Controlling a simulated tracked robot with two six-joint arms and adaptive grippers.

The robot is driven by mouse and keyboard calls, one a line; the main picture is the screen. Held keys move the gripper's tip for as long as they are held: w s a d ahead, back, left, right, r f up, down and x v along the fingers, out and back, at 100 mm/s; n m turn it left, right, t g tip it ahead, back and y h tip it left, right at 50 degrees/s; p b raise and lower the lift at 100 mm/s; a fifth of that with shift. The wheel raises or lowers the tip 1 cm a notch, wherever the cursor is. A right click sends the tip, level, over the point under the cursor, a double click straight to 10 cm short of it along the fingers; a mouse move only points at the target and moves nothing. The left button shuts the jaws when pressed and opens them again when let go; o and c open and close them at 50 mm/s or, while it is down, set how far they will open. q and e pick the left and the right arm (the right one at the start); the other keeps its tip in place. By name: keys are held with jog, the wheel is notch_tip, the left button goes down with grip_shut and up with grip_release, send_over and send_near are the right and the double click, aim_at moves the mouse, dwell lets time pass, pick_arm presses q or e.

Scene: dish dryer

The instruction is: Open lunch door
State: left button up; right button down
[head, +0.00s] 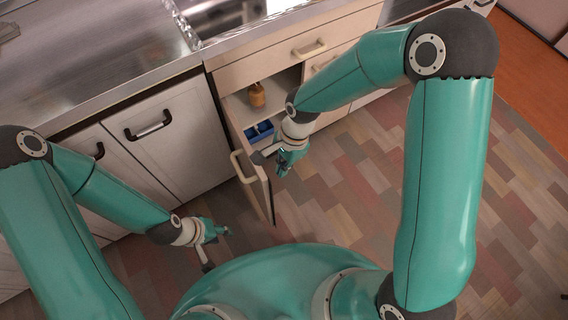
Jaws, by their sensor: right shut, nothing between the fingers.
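A light wooden cabinet door (266,194) stands swung out from the cupboard below the counter, seen nearly edge-on. Its pale handle (240,166) is on its left, outer face. My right gripper (284,169) is shut and empty beside the door, on its inner side by the cupboard opening. I cannot tell whether it touches the door. My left gripper (222,231) is low over the floor, left of the door and apart from it. Its fingers are too small to show whether they are open.
A small brown bottle (257,95) and a blue item (259,132) are inside the open cupboard. White doors with black handles (148,125) are on the left. A closed drawer (309,49) is above. A metal counter and sink edge run along the top. The floor (345,200) is clear.

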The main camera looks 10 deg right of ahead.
jog(key=w+d+r+p, duration=0.1)
jog(key=d+r+p, duration=0.1)
jog(key=d+r, duration=0.6)
jog(key=s+a+f+n+y, duration=0.1)
jog(key=s+a+f+n, duration=0.15)
jog(key=s+f, duration=0.55)
jog(key=s+a+f+n+y, duration=0.15)
jog(key=s+f+n, duration=0.25)
jog(key=s+f, duration=0.45)
jog(key=w+f+n+t+h, duration=0.1)
jog(key=w+f+n+t, duration=0.1)
jog(key=w+n, duration=0.3)
notch_tip(320, 180, up, 16)
jog(key=p, duration=1.5)
jog(key=shift+w+d+m+p, duration=0.3)
jog(key=shift+m+p, duration=0.05)
